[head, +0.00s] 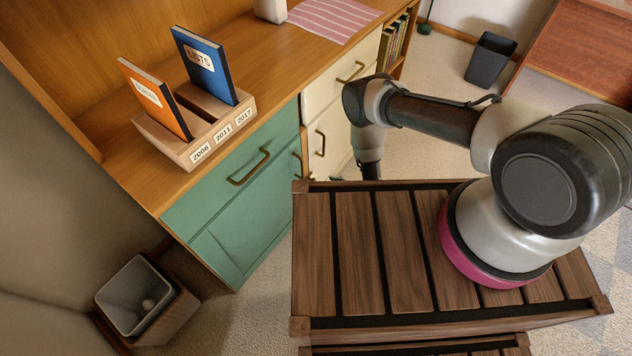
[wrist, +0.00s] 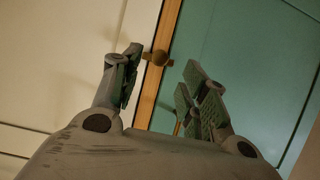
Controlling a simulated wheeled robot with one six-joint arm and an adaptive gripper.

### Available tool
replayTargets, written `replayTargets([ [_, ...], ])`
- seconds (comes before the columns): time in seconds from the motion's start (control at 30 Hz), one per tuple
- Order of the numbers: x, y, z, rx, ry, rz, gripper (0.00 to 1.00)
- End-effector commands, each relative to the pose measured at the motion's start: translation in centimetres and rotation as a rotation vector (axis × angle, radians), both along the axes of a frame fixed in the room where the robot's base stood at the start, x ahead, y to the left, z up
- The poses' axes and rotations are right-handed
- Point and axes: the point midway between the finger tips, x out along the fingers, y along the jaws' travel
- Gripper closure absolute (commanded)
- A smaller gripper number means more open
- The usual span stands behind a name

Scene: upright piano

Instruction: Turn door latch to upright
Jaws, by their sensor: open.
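The latch (wrist: 156,59) is a small brown wooden piece on the narrow wooden strip (wrist: 150,92) between a cream panel and a green door (wrist: 225,50) in the wrist view. It looks roughly crosswise to the strip, but it is small and dim, so its exact angle is unclear. My gripper (wrist: 161,74) is open, with one finger on each side of the strip. The latch shows between and just beyond the fingertips, with no clear contact. In the head view the green door (head: 255,225) is partly visible; my fingertips and the latch are hidden there.
Above the green door is a drawer with a brass handle (head: 250,167). Cream drawers (head: 325,100) stand beside it. The desktop holds a wooden rack (head: 180,150) with an orange book (head: 152,98) and a blue book (head: 205,65). A bin (head: 140,298) stands at lower left.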

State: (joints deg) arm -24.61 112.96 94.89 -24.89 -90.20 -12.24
Motion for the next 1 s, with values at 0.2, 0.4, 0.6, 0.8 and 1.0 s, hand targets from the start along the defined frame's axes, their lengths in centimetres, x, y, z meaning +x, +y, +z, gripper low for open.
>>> replayTargets([
  [0.2, 0.9, 1.7, -0.3, 0.033, -0.035, 0.003, 0.56],
  [0.4, 2.8, 4.1, -1.6, 0.032, -0.032, 0.001, 0.56],
  [0.6, 4.0, 5.6, -2.4, 0.031, -0.031, 0.0, 0.56],
  [0.8, 4.2, 5.8, -2.5, 0.03, -0.03, -0.001, 0.56],
  [1.0, 4.2, 5.8, -2.5, 0.03, -0.03, -0.001, 0.75],
])
